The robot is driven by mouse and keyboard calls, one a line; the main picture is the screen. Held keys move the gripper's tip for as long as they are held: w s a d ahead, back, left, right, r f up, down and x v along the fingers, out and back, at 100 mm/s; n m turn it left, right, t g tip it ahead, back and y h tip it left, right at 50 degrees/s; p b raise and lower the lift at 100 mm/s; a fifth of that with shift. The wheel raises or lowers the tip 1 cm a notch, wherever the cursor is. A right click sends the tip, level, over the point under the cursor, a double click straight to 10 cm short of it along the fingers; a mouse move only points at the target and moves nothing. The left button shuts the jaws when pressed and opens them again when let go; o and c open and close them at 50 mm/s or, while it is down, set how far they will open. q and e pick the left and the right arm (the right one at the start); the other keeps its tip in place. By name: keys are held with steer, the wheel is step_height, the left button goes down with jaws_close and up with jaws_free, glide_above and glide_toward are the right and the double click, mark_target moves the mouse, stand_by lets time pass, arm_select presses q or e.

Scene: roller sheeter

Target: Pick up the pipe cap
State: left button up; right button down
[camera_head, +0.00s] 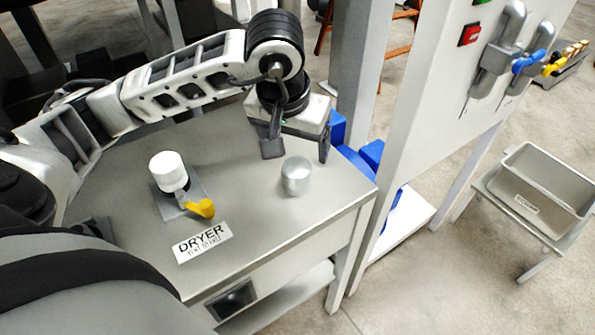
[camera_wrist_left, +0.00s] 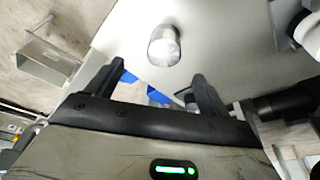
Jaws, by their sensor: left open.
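The pipe cap, a silvery metal cylinder (camera_head: 296,176), stands upright on the grey table, near its right edge. It also shows in the left wrist view (camera_wrist_left: 164,46), beyond the fingertips and roughly between them. My left gripper (camera_head: 298,150) is open and empty, with its fingers pointing down, just behind the cap in the head view. The two fingers show apart in the left wrist view (camera_wrist_left: 158,72). No contact with the cap shows. My right gripper is not in view.
A white-topped fitting (camera_head: 167,172) with a yellow handle (camera_head: 202,208) stands on a plate left of the cap. A "DRYER" label (camera_head: 202,242) lies in front. A tall grey panel (camera_head: 430,90) rises at right. A metal bin (camera_head: 545,190) stands farther right. Table around the cap is clear.

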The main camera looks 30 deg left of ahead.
mark_target(298, 162)
arm_select(q)
steer(key=x, duration=0.5)
steer(key=shift+f, duration=0.1)
steer(key=shift+a+p+x, duration=0.15)
steer(key=shift+a+x, duration=0.05)
steer(key=shift+x, duration=1.15)
steer(key=shift+a+p+x, duration=0.15)
steer(key=shift+a+x, duration=0.05)
steer(key=shift+x, duration=1.15)
steer(key=c, duration=1.2)
steer(key=shift+r, duration=0.3)
step_height(298, 162, up, 2)
steer(key=shift+r+b, duration=0.15)
steer(key=shift+b, duration=0.2)
steer(key=s+d+r, duration=0.8)
steer(key=s+r, duration=0.2)
steer(key=shift+d, duration=0.2)
steer(key=shift+s+d+r, duration=0.1)
steer(key=shift+s+d, duration=0.2)
steer(key=shift+s, duration=0.15)
steer(key=shift+c, duration=0.2)
